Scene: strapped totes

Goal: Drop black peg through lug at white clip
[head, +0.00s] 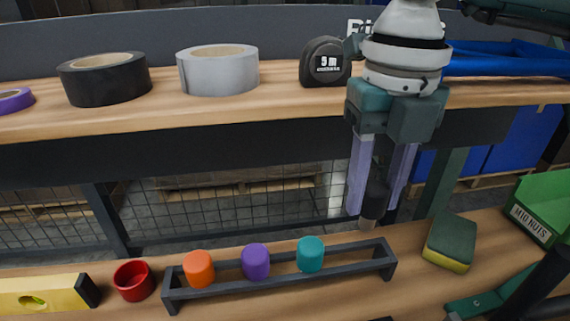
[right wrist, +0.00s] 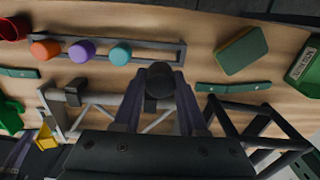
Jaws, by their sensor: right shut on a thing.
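My right gripper (head: 377,205) hangs from above at the right of the head view, fingers pointing down. It is shut on the black peg (head: 375,200), whose lighter tip points down just behind the rack's right end. In the right wrist view, the round dark head of the black peg (right wrist: 160,77) sits between the fingertips. Beyond it lie a pale tubular frame (right wrist: 100,98) and a dark block on its bar; I cannot tell whether either is the lug. I cannot make out the white clip. My left gripper does not show clearly.
A dark rack (head: 225,289) holds orange (head: 199,268), purple (head: 256,262) and teal (head: 310,254) pegs. A red cup (head: 133,280) and yellow level (head: 40,293) are left. A sponge (head: 450,242) and green bin (head: 541,212) are right. A shelf with tape rolls (head: 104,80) runs behind.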

